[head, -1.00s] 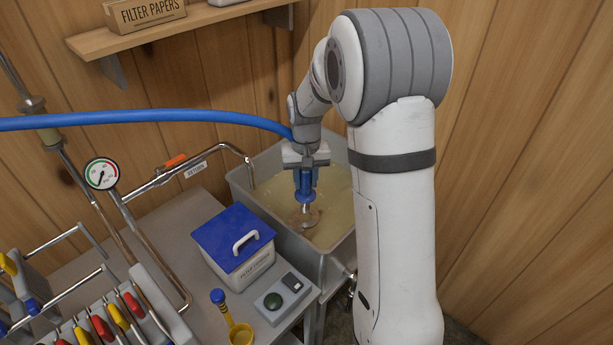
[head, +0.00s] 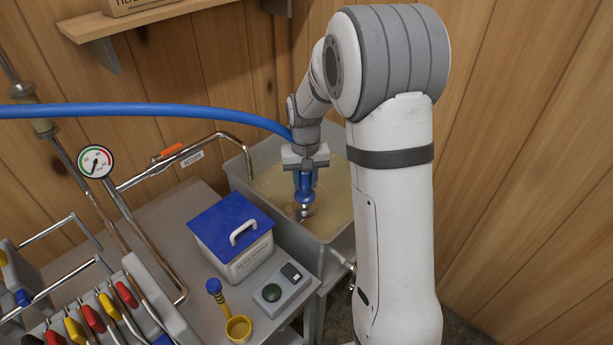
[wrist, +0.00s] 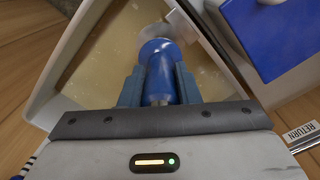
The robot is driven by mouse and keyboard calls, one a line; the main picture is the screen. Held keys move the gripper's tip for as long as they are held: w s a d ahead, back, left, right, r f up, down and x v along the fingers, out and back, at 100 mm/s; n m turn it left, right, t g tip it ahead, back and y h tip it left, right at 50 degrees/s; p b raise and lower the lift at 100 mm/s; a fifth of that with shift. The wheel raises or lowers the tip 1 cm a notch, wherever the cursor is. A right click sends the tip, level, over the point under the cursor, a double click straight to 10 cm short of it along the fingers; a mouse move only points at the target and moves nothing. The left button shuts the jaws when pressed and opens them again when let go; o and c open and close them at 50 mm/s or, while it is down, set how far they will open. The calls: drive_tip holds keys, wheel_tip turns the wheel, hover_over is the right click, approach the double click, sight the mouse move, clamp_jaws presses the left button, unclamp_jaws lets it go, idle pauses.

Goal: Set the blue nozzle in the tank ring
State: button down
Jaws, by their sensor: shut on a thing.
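My gripper (head: 306,181) is shut on the blue nozzle (head: 305,192), which is joined to the thick blue hose (head: 160,110). It holds the nozzle pointing down above the grey tank (head: 330,258) of cloudy tan liquid (head: 335,205). In the wrist view the nozzle (wrist: 158,68) sits between the blue fingers, its far end over the liquid. A pale, round, partly see-through shape shows at the nozzle's lower end. I cannot tell whether it is the tank ring, or whether the nozzle touches it.
A box with a blue lid (head: 233,225) stands on the bench left of the tank. A green-button box (head: 282,290) and a yellow cup (head: 238,329) are nearby. A return pipe (head: 190,147) reaches over the tank's rim. A rack of coloured handles (head: 95,325) stands front left.

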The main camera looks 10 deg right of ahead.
sight(306, 195)
drive_tip(key=shift+f, duration=0.35)
drive_tip(key=shift+f+b, duration=1.2)
drive_tip(key=shift+f, duration=0.35)
drive_tip(key=shift+c, duration=1.8)
unclamp_jaws()
drive_tip(key=shift+s, duration=0.1)
drive_tip(key=shift+r, duration=0.15)
drive_tip(key=shift+r+p, duration=2.7)
drive_tip(key=shift+r, duration=1.2)
